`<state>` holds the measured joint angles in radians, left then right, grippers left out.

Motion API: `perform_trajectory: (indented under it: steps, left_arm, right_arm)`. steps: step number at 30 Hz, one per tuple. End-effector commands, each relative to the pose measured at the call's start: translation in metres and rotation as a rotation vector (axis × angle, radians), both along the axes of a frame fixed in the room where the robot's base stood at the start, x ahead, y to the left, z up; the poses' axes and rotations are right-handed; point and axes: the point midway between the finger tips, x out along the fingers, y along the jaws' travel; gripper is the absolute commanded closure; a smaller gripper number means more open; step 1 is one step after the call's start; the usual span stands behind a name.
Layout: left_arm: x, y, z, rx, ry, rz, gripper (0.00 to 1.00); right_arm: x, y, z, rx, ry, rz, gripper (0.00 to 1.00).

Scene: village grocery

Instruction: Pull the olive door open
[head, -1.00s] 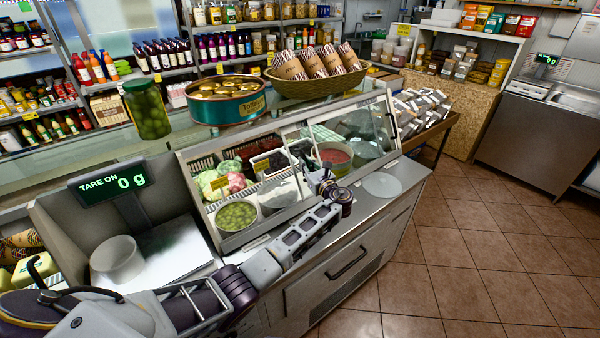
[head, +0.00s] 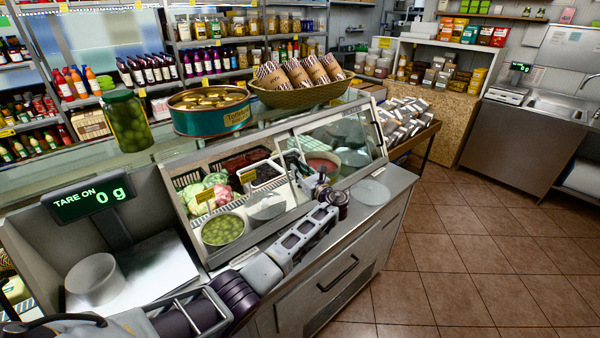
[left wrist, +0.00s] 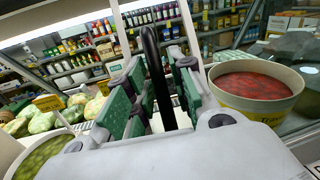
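The glass-fronted counter case holds a tub of green olives (head: 223,229) at its left end. The tub also shows at the lower left of the left wrist view (left wrist: 42,155). The clear pane in front is hard to make out. My left gripper (head: 322,186) is at the front of the case, right of the olives. In the left wrist view, a black upright handle (left wrist: 155,75) stands between the fingers of the left gripper (left wrist: 158,85). The fingers look apart, with slight gaps beside the handle. My right gripper is out of view.
A steel ledge (head: 395,184) runs along the case, with a round pale plate (head: 370,191) on it. A scale display (head: 92,199) stands at the left. A jar (head: 127,122), a tin (head: 210,112) and a basket (head: 300,94) stand on top. Tiled floor is clear at the right.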

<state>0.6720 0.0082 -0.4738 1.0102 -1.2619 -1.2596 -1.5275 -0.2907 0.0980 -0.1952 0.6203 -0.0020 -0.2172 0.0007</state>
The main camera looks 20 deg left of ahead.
Motion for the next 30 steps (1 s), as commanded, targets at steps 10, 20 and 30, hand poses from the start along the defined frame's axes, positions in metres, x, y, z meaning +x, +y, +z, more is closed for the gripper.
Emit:
perform_trajectory:
  steps: [10, 20, 30]
  left_arm:
    - [0.000, 0.000, -0.001, 0.000, 0.001, 0.000, 0.66]
    - [-0.010, -0.013, -0.002, 0.000, 0.003, -0.002, 0.66]
    - [-0.041, -0.048, -0.002, -0.001, 0.002, -0.001, 0.66]
  right_arm:
    - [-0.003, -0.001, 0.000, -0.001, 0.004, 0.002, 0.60]
    - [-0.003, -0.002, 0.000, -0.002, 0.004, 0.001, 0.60]
    - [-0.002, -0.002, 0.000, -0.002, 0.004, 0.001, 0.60]
